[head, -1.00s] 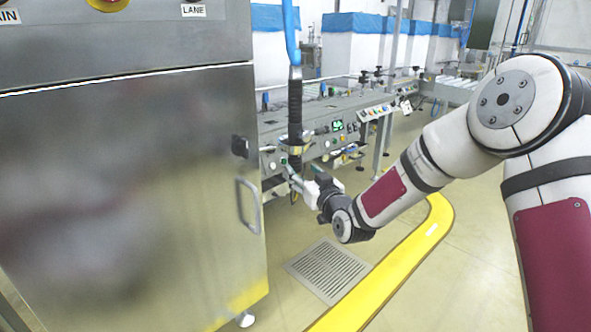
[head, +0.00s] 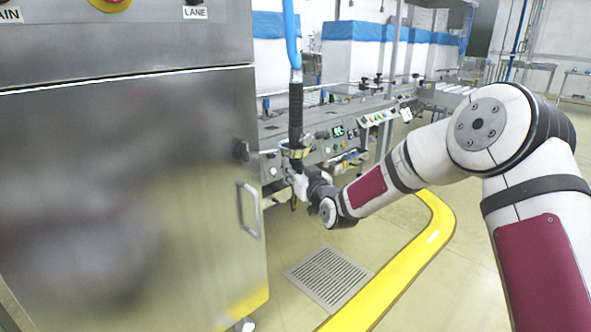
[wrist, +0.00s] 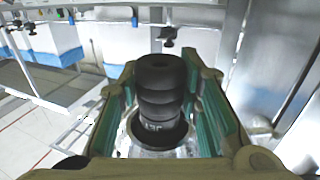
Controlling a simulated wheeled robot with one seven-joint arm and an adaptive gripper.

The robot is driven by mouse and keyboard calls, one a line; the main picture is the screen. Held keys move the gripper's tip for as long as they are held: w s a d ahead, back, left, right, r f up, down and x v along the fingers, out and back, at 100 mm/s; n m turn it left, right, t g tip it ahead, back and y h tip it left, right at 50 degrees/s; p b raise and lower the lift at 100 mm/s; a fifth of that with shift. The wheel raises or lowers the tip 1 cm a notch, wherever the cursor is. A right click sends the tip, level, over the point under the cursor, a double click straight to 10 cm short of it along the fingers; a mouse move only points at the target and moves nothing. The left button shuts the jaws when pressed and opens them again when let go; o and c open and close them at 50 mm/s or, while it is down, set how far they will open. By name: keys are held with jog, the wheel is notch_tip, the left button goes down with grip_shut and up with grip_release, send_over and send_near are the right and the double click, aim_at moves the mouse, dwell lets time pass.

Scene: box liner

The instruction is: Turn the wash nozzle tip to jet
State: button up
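The wash nozzle hangs from a blue hose (head: 291,35) with a black ribbed sleeve (head: 296,112) and a yellowish ring (head: 296,150) at its lower end. My gripper (head: 299,180) is just below that ring; the tip is hard to make out there. In the wrist view, a black ridged nozzle tip (wrist: 162,95) stands between the two green-padded fingers of my gripper (wrist: 162,112). Gaps show on both sides of it, so the fingers look open around it. Small lettering that seems to read JET is on its near lower part, above a pale metal collar (wrist: 160,150).
A large steel cabinet (head: 120,190) with a handle (head: 248,210) stands close on the left. A control bench (head: 335,140) is behind the nozzle. A floor grate (head: 328,275) and yellow floor rail (head: 400,270) lie below.

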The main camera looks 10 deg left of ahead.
jog(key=shift+a+m+t+h, duration=0.1)
jog(key=shift+m+t+h, duration=0.2)
jog(key=shift+h, duration=0.1)
jog(key=shift+s+m+t+h, duration=0.1)
jog(key=shift+m+t+h, duration=0.4)
jog(key=shift+h, duration=0.4)
jog(key=shift+a+m+t+h, duration=0.1)
jog(key=shift+m+t+h, duration=0.2)
jog(key=shift+m+h, duration=0.6)
jog(key=shift+d+m+t+h+p, duration=0.15)
jog(key=shift+m+h+p, duration=0.3)
jog(key=shift+m+h, duration=0.95)
jog(key=shift+d+m+t+h+p, duration=0.15)
jog(key=shift+m+h+p, duration=0.45)
jog(key=shift+h, duration=1.5)
jog(key=shift+a+m+h, duration=0.1)
jog(key=shift+m+h, duration=0.2)
jog(key=shift+h, duration=0.1)
jog(key=o, duration=1.2)
jog(key=s, duration=0.4)
jog(key=s+a, duration=0.1)
jog(key=s, duration=0.2)
jog(key=shift+s, duration=0.1)
